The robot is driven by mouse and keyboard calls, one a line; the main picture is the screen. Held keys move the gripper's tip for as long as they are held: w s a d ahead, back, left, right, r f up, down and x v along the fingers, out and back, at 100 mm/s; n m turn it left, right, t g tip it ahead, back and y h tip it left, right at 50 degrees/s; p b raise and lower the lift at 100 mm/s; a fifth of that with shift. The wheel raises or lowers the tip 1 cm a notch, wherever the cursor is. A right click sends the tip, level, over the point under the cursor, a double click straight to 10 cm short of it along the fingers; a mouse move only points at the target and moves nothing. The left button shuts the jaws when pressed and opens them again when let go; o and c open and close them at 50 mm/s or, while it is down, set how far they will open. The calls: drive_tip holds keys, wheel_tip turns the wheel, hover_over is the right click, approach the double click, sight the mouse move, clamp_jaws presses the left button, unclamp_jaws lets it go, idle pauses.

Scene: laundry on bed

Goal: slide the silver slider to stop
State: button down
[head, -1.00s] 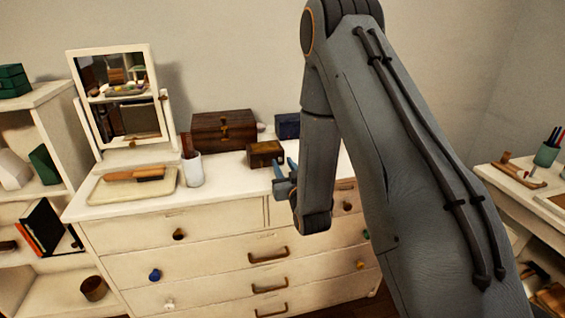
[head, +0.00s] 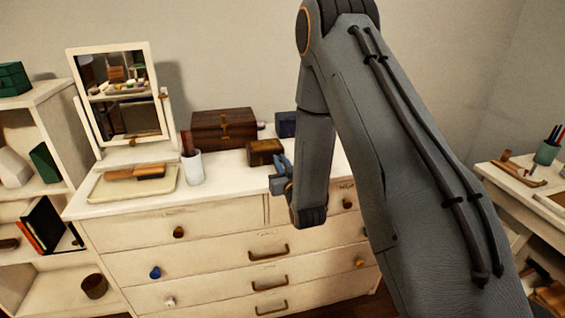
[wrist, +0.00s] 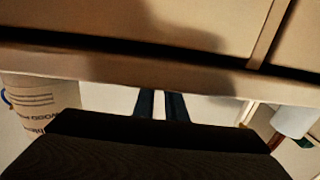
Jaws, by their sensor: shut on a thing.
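I cannot make out a silver slider in either view. My gripper (head: 279,171) is at the right part of the white dresser's top (head: 228,182), beside the small wooden box (head: 265,152). In the wrist view my gripper's two dark fingers (wrist: 160,102) are close together, with a narrow gap, in front of a pale edge. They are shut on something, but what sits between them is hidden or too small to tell. My arm covers the right end of the dresser.
A tilting mirror (head: 118,90), a tray (head: 105,191) with a brush, a white cup (head: 194,167) and a large wooden chest (head: 223,127) stand on the dresser. A shelf (head: 45,118) is at left, a desk (head: 518,180) at right. The dresser top's front strip is clear.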

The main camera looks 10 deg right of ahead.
drive_tip(key=shift+a, duration=0.65)
drive_tip(key=c, duration=1.8)
unclamp_jaws()
drive_tip(key=shift+o, duration=0.2)
drive_tip(key=s+b, duration=0.1)
drive_tip(key=s, duration=0.6)
drive_tip(key=shift+s+d+b, duration=0.2)
drive_tip(key=shift+s+b, duration=0.2)
drive_tip(key=shift+s, duration=0.15)
